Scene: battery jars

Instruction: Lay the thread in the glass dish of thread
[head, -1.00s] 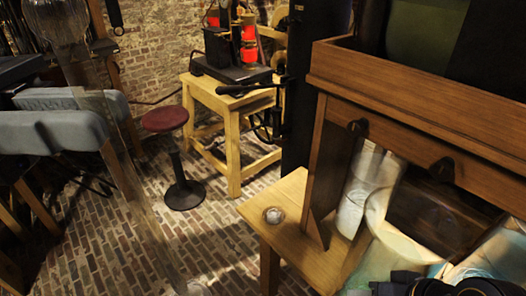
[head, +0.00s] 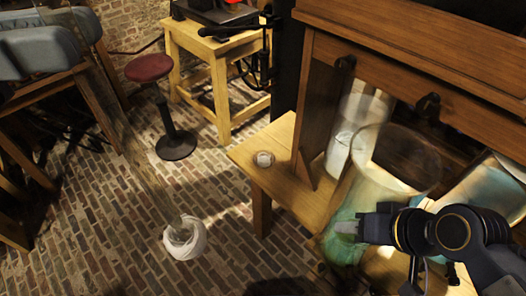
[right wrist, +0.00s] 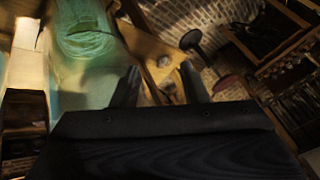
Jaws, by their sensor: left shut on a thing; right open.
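A small round glass dish (head: 264,159) with something pale in it stands near the left corner of the wooden bench. I take it for the dish of thread. In the right wrist view the dish (right wrist: 166,88) shows small beyond my fingers. My right gripper (head: 346,228) comes in from the right, in front of the greenish glass jar, right of and nearer than the dish. In the right wrist view its two fingers (right wrist: 160,84) are apart with nothing between them. A dark blurred shape at the bottom edge may be my left gripper (head: 285,287). Its fingertips and the loose thread cannot be made out.
A large glass jar (head: 405,158) with greenish content and a white-filled glass jar (head: 345,140) stand under the wooden cabinet (head: 400,62). Its upright (head: 318,110) rises just right of the dish. A round white bundle (head: 185,240) is over the brick floor. A stool (head: 175,145) stands behind.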

